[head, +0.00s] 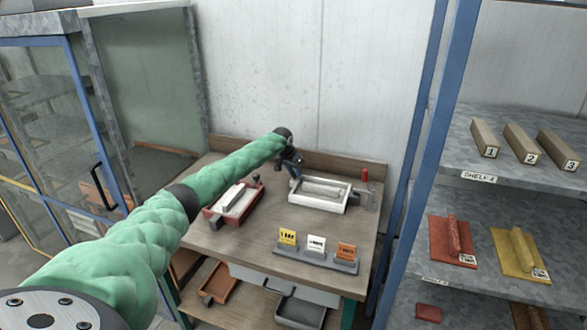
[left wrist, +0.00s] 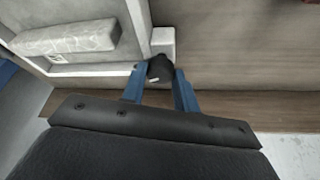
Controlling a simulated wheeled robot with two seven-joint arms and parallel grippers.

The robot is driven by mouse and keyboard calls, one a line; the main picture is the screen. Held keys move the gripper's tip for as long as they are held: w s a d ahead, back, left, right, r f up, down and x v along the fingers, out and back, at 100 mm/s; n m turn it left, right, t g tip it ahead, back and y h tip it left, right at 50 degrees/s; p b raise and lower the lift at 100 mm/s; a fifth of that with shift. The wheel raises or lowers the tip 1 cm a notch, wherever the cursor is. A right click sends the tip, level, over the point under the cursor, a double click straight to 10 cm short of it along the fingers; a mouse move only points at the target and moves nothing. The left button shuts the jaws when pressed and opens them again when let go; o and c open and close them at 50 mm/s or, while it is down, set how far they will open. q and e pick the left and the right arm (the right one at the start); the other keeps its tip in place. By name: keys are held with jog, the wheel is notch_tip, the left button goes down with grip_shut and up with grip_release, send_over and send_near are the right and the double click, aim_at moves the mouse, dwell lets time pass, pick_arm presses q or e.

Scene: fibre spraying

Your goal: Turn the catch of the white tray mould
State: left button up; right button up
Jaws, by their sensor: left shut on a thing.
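The white tray mould (head: 317,207) lies on the wooden bench in the head view, with a grey block-shaped insert inside its rim. Its white frame (left wrist: 88,70) also shows in the left wrist view. A dark knob-like catch (left wrist: 158,69) sits at the mould's corner, by a small white block. My left gripper (head: 292,167) reaches over the mould's back left corner. In the left wrist view its blue fingers (left wrist: 159,82) stand on both sides of the catch and are shut on it. My right gripper is in neither view.
A red tray mould (head: 227,208) lies left of the white one. A rack of yellow, white and orange cards (head: 316,254) stands at the bench front (head: 256,248). A red-handled clamp (head: 365,180) is at the right. Shelves with numbered blocks (head: 521,143) stand further right.

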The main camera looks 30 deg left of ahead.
pick_arm(q)
jog(key=n+p, duration=0.1)
jog(key=n, duration=0.1)
jog(key=n+y+p, duration=0.1)
jog(key=n, duration=0.1)
jog(key=n+y+p, duration=0.1)
jog(key=n, duration=0.1)
jog(key=shift+d, duration=0.25)
jog(key=shift+w+n+g+y, duration=0.1)
jog(key=shift+n+g+y, duration=0.35)
jog(key=shift+n, duration=0.75)
jog(key=shift+d+n+g+y+p, duration=0.1)
jog(key=shift+n+g+y+p, duration=0.25)
jog(key=shift+n, duration=0.75)
jog(key=shift+n+y, duration=0.3)
jog(key=shift+n, duration=0.8)
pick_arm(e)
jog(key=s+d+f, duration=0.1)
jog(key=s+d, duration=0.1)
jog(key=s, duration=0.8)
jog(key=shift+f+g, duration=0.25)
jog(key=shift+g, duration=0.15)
pick_arm(q)
jog(key=shift+g, duration=0.3)
jog(key=o, duration=1)
jog(key=shift+c, duration=0.2)
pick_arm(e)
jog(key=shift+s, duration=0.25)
